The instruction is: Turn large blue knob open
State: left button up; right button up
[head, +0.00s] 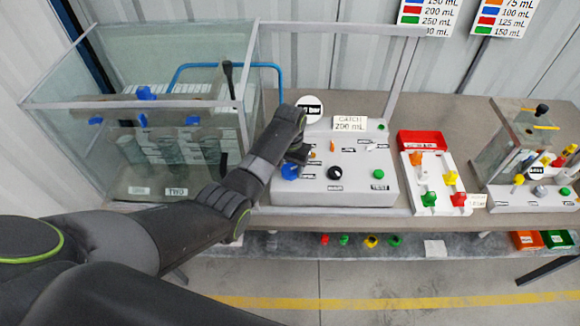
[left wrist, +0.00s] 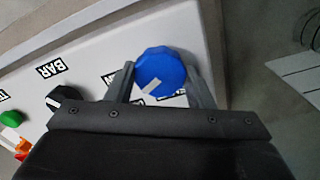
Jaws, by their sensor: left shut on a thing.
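The large blue knob (head: 290,172) is at the left front of the grey control panel (head: 360,190). In the left wrist view the blue knob (left wrist: 160,69) shows a white pointer mark lying at a slant. My left gripper (head: 294,160) reaches down onto it from behind and above; in the left wrist view its two fingers (left wrist: 162,88) stand on either side of the knob, shut on it. My right gripper is not in view.
A black knob (head: 334,173) sits right of the blue knob on the panel. A glass tank (head: 60,115) stands left of my arm. A red box (head: 422,140) and a white board with coloured valves (head: 436,200) are to the right.

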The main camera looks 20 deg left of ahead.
pick_arm(q)
jog(key=m, duration=0.5)
jog(key=shift+w, duration=0.1)
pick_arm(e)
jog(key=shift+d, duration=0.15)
pick_arm(q)
jog(key=shift+m, duration=0.3)
jog(key=o, duration=1)
